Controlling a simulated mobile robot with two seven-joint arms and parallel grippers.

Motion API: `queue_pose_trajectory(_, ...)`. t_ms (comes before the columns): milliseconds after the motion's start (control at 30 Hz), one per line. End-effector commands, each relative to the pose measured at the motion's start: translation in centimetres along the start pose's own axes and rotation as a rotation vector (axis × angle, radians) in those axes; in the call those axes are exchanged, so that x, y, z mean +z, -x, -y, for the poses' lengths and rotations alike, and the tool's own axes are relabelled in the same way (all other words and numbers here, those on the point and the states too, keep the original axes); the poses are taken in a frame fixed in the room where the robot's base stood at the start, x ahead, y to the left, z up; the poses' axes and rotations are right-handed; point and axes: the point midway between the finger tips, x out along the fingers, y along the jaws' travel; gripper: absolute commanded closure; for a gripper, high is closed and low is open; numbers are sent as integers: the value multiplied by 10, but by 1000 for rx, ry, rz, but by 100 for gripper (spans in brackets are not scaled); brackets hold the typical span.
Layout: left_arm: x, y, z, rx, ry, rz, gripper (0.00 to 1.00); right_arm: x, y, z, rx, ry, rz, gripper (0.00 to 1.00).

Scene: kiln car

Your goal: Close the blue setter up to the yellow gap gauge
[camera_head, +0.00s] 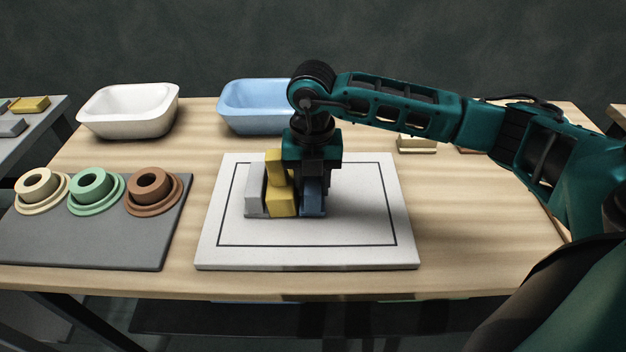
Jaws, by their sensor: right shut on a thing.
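The blue setter (313,201) stands on the white board (402,250), inside its black outline. My right gripper (314,190) points down over it and is shut on it; the gripper hides its upper part. The yellow gap gauge (283,202) stands just left of the blue setter, with a raised part at the back. The two are very close; I cannot tell if they touch. A light grey block (254,195) stands against the left side of the gauge. My left gripper is not in view.
A grey mat (95,248) with cream (41,188), green (95,186) and brown (152,191) ringed pieces lies at left. White (128,108) and blue (250,105) basins stand at the back. The board's front and right areas are clear.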

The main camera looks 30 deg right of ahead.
Motion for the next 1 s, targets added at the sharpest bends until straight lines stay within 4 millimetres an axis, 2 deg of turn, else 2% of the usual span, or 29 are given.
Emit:
queue_pose_trajectory(933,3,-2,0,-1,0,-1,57,0,-4,-1,2,1,0,100)
queue_pose_trajectory(967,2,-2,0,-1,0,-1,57,0,-4,-1,2,1,0,61)
queue_pose_trajectory(1000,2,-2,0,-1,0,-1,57,0,-4,-1,2,1,0,57)
